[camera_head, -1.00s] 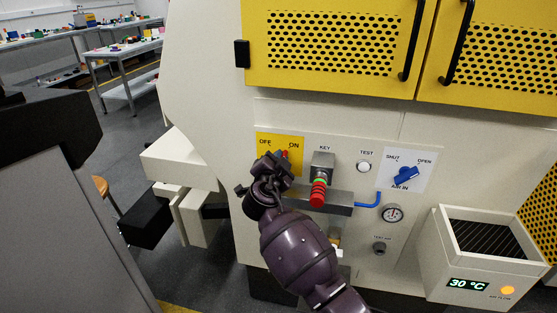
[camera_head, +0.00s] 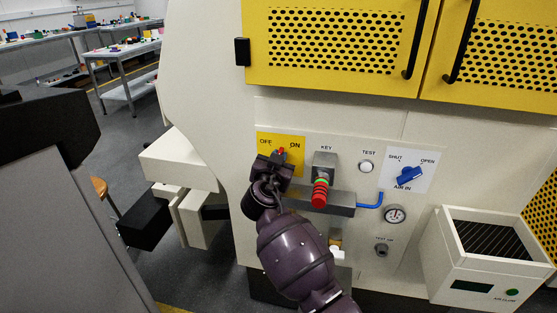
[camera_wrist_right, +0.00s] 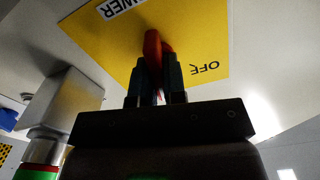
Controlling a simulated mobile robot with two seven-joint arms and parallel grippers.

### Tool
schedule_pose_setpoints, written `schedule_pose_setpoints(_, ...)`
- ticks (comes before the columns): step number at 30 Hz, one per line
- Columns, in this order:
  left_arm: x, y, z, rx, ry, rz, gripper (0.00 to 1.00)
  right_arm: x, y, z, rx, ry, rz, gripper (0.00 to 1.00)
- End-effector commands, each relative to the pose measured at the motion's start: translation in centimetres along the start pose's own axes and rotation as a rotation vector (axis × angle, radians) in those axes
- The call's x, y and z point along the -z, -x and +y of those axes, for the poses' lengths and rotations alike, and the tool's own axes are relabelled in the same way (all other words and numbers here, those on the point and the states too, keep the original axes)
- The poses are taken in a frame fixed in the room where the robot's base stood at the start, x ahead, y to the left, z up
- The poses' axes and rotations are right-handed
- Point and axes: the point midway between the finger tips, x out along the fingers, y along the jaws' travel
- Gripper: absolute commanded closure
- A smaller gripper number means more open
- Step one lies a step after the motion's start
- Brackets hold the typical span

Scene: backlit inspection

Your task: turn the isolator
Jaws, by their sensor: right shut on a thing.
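The isolator's red handle (camera_head: 281,150) stands on a yellow plate (camera_head: 264,142) marked OFF on the left and ON on the right. Only its red tip shows in the head view, between the two words. My right gripper (camera_head: 278,157) comes up from below and hides the rest of it. In the right wrist view, where the lettering is upside down, the red handle (camera_wrist_right: 152,45) sits between the two fingers of my right gripper (camera_wrist_right: 155,80), which are shut on it. My left gripper is not in view.
Right of the plate are a grey key block (camera_head: 323,163) with a red and green piece, a white TEST button (camera_head: 366,167) and a blue AIR IN valve (camera_head: 410,175). A white box (camera_head: 437,252) with a dark display and green lamp juts out at lower right.

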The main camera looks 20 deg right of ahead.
Motion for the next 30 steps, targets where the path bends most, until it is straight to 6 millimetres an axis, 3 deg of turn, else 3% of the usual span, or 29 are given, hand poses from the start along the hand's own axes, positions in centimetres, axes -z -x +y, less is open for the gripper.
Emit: schedule_pose_setpoints(30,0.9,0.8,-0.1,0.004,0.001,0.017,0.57,-0.2,0.1,-0.5,0.000,0.892,-0.001,1.00)
